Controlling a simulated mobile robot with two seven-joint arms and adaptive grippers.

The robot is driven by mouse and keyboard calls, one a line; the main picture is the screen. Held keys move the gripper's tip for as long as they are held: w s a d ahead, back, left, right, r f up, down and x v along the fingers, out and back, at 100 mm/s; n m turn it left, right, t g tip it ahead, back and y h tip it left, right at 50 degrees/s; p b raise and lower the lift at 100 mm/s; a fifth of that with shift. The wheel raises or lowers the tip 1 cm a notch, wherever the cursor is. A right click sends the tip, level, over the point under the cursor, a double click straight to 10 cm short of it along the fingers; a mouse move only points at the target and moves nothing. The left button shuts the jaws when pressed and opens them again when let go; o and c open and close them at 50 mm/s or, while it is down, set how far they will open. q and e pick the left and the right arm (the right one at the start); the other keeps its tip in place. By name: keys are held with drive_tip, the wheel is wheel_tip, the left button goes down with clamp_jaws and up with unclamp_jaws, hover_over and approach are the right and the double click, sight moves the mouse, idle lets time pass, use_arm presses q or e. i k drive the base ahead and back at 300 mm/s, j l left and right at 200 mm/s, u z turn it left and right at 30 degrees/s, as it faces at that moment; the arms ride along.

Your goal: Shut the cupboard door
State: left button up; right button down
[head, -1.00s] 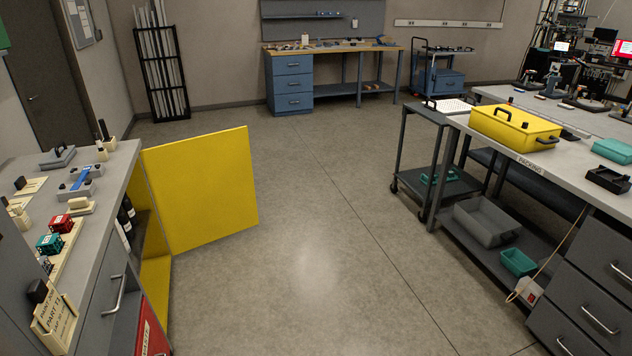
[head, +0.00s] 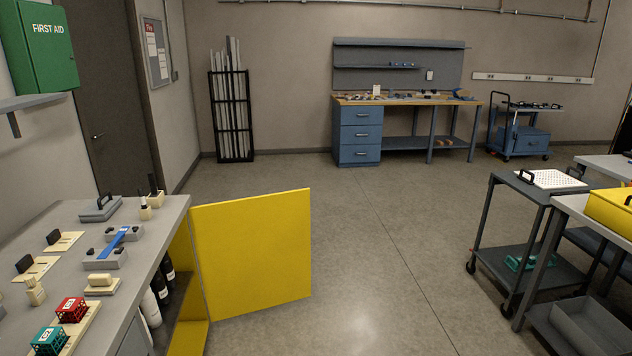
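The yellow cupboard door (head: 252,254) stands wide open in the head view, swung out from the left counter over the floor. Its hinge side is at the left, by the yellow cupboard interior (head: 183,318). Dark bottles (head: 162,279) and a white bottle (head: 150,308) show inside. No handle shows on the face of the door turned to me. Neither of my grippers is in view.
The left counter (head: 178,207) carries small fixtures, a red crate (head: 72,309) and a teal crate (head: 50,340). A grey cart (head: 527,270) and a bench with a yellow case (head: 612,209) stand at the right. The floor (head: 385,265) between is clear.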

sight(254, 253)
drive_tip(key=i, duration=1.7)
